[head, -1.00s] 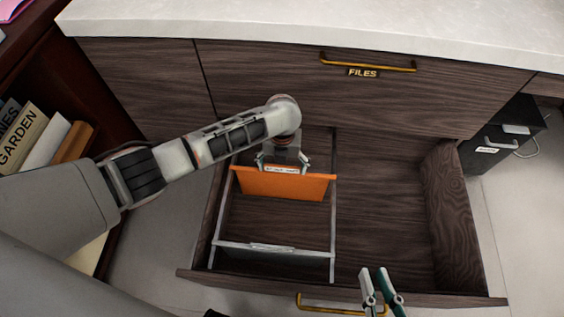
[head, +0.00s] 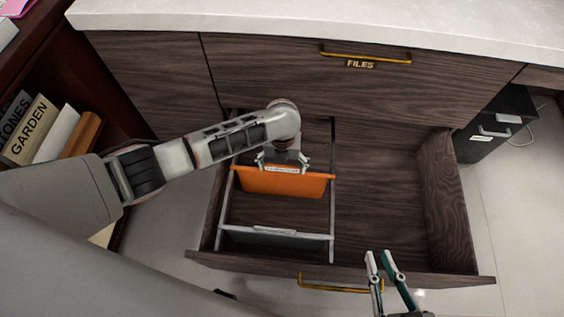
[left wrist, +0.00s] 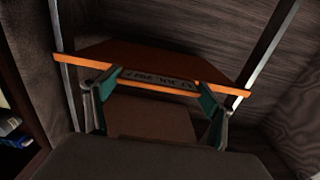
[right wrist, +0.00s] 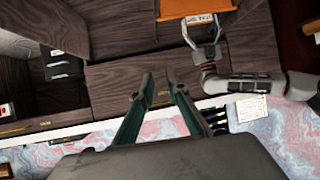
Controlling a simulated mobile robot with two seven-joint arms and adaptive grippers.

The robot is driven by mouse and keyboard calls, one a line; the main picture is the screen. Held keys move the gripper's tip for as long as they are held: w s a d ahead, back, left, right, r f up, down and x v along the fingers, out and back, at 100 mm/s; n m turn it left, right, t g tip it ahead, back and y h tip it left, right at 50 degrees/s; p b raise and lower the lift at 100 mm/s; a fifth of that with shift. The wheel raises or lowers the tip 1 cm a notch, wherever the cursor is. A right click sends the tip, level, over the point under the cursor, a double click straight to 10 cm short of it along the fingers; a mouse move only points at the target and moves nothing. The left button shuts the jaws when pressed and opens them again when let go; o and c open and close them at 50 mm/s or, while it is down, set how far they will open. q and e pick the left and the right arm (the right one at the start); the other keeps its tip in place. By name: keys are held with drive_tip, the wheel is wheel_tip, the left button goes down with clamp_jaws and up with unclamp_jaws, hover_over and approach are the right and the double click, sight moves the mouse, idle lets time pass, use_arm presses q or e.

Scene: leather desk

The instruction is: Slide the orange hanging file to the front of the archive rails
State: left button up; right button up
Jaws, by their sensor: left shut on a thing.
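The orange hanging file (head: 283,183) hangs across the two metal rails in the left part of the open drawer. It also shows in the left wrist view (left wrist: 68,60) and at the top of the right wrist view (right wrist: 178,8). My left gripper (head: 283,161) is shut on its top edge at the white label tab (left wrist: 158,79), fingers at either end of the tab. A grey hanging file (head: 280,238) hangs nearer the drawer front, with a gap between them. My right gripper (head: 378,254) is open and empty over the drawer front's right half; it shows in the right wrist view (right wrist: 160,80).
The drawer's right part (head: 380,190) is empty. The drawer front (head: 440,278) has a brass handle. A closed drawer labelled FILES (head: 360,64) and a pale worktop (head: 320,20) stand behind. A bookshelf with books (head: 30,130) is at the left, a black box (head: 497,125) at the right.

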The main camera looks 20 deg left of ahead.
use_arm(q)
drive_tip(key=s+d+p, duration=0.2)
drive_tip(key=s+p, duration=0.4)
drive_tip(key=s, duration=0.8)
drive_tip(key=shift+s+d+f, duration=0.2)
drive_tip(key=shift+d+f, duration=0.05)
drive_tip(key=shift+d, duration=0.1)
drive_tip(key=o, duration=1.3)
drive_tip(key=shift+w, duration=0.1)
wheel_tip(320, 180, up, 12)
drive_tip(key=shift+w+r, duration=0.1)
use_arm(e)
drive_tip(key=s+d+f+n+g+h, duration=0.1)
drive_tip(key=s+d+f, duration=0.1)
drive_tip(key=d, duration=0.3)
drive_tip(key=shift+f+h, duration=0.25)
drive_tip(key=shift+h, duration=0.05)
